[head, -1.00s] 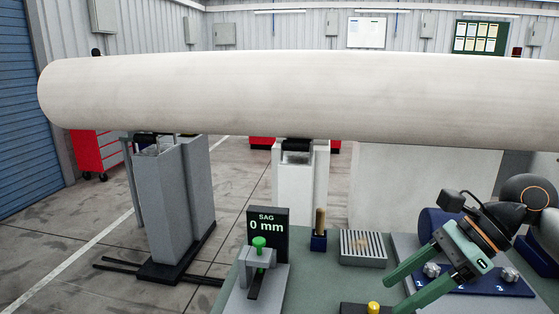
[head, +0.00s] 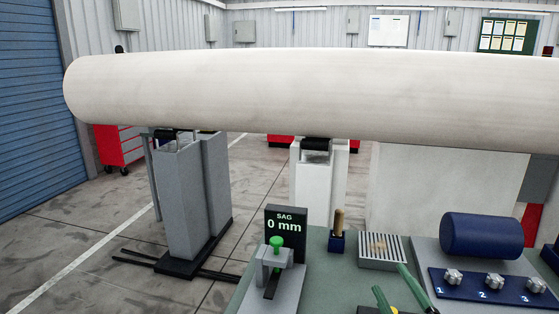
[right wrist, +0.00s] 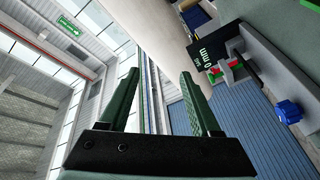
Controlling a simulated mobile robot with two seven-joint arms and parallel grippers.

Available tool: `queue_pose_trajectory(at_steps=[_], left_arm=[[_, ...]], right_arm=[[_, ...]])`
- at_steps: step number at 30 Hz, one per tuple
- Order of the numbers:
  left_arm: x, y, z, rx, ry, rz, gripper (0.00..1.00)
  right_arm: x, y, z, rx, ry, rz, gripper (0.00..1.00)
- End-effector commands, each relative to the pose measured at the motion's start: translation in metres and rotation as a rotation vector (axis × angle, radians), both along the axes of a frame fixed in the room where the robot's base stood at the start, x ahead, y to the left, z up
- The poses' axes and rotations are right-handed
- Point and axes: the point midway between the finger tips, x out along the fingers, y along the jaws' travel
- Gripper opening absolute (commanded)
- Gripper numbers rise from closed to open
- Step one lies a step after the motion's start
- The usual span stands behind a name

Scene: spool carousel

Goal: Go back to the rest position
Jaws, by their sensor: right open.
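My right gripper (head: 389,278) shows only its green fingers at the bottom edge of the head view, in front of the slotted tray. In the right wrist view, the gripper (right wrist: 159,72) has its two fingers apart with nothing between them. My left gripper is not in view. A long pale cylinder (head: 300,92) spans the head view above grey and white stands. The SAG display (head: 286,228) reads 0 mm. A green-knobbed fixture (head: 277,255) stands in front of it.
The green bench (head: 316,265) carries the slotted tray (head: 383,250), a wooden handle in a blue holder (head: 337,241), a dark blue cylinder (head: 481,236) and a blue plate (head: 448,290) with knobs by 1, 2 and 3. Open floor lies left of the bench.

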Motion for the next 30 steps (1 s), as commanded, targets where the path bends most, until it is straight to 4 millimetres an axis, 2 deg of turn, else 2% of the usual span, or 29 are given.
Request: queue_pose_trajectory(at_steps=[1,3,6,9,15,23,30], left_arm=[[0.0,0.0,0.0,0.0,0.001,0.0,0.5],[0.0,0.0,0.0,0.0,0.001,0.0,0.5],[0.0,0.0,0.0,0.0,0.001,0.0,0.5],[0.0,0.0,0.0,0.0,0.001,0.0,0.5],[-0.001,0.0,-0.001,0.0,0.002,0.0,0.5],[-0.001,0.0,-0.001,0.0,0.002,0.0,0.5],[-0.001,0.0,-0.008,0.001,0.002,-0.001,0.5]], right_arm=[[-0.011,-0.008,-0.032,0.086,0.131,-0.054,0.64],[-0.031,-0.019,-0.076,0.195,0.318,-0.132,0.64],[-0.07,-0.026,-0.134,0.33,0.574,-0.237,0.64],[-0.11,-0.027,-0.174,0.419,0.774,-0.316,0.64],[-0.175,-0.021,-0.217,0.524,1.051,-0.422,0.64],[-0.251,-0.009,-0.244,0.613,1.339,-0.531,0.64],[-0.226,0.0,-0.279,0.642,1.246,-0.459,0.64]])
